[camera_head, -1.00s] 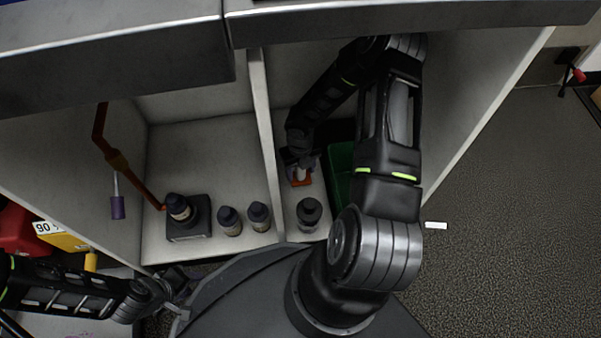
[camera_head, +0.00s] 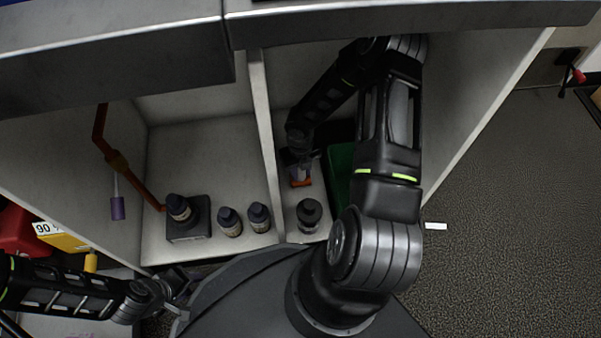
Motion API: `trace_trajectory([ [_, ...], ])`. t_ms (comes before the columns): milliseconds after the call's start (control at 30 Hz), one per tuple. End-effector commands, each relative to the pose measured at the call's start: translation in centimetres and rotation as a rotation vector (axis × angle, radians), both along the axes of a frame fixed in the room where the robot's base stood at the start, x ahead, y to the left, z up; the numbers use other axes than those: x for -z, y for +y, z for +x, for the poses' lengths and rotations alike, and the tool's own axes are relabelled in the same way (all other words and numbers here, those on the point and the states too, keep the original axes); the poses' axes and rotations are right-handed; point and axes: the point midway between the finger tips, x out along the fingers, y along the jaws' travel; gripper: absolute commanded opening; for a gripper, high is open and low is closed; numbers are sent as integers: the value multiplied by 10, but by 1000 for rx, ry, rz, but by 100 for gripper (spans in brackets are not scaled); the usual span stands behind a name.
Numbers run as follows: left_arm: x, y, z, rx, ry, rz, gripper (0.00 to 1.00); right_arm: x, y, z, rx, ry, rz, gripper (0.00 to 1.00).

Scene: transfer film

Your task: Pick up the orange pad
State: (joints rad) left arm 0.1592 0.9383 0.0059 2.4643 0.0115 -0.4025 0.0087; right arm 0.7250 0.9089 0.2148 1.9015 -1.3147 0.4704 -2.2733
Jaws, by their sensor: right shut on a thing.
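The orange pad (camera_head: 301,183) is a small orange piece in the right compartment, just right of the divider. My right gripper (camera_head: 300,168) reaches down over it from the arm above and is shut on it. The fingertips are small and partly hidden by the wrist. My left gripper (camera_head: 178,300) is at the lower left, outside the cabinet and away from the pad. Its fingers are too small and dark to tell whether they are open.
A dark bottle (camera_head: 309,213) stands in front of the pad, with a green bin (camera_head: 340,168) to its right. A pale divider (camera_head: 264,140) separates the compartments. The left one holds a bottle on a black block (camera_head: 188,222) and two bottles (camera_head: 230,222). An orange-red pipe (camera_head: 133,177) runs there.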

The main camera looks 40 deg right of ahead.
Motion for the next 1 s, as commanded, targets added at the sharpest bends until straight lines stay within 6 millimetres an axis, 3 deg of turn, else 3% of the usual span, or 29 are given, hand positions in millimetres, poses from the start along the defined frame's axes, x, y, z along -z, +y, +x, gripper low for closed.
trace_trajectory([
  [267, -5, 0, -1, 1, 2, 0, 36, -6, 0, 0, 0, -1, 0, 0],
  [600, -31, 1, -4, 6, 13, -2, 36, -41, -3, 2, 2, -1, -1, 0],
  [1000, -51, 1, -8, 12, 23, -4, 36, -35, -90, 64, 7, -2, 0, 0],
])
